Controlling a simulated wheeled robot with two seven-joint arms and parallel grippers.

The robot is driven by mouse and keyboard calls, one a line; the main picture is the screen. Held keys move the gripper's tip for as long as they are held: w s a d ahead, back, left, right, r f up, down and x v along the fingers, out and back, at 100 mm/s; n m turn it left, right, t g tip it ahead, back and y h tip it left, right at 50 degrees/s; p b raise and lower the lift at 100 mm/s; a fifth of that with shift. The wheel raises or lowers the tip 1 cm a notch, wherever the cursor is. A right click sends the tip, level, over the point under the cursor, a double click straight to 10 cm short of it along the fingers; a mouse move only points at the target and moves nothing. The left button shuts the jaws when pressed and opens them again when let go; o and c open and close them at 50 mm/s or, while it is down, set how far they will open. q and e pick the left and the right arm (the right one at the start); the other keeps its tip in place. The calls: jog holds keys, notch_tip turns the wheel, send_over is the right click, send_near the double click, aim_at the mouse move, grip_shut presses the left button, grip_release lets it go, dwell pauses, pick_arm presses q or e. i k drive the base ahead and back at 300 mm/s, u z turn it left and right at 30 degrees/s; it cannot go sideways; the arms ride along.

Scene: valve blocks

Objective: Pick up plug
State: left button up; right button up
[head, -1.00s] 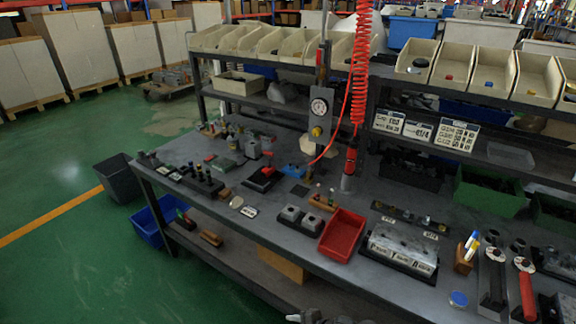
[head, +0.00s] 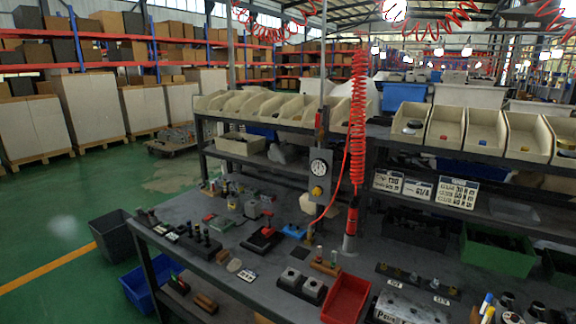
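I cannot tell for sure which part is the plug. Small upright pieces with coloured tops stand in a wooden holder (head: 325,266) near the middle of the workbench (head: 215,266). Several dark upright pegs stand in a black rack (head: 196,243) at the bench's left side. More small fittings stand on a dark strip (head: 414,280) at the right. These parts are too small to make out well. Neither of my grippers shows in the head view.
A red coiled hose (head: 358,120) hangs over the bench beside a gauge panel (head: 320,175). Beige bins (head: 446,125) line the upper shelf. A dark bin (head: 115,237) stands on the floor.

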aim_at(452, 290)
jog(key=z, duration=1.25)
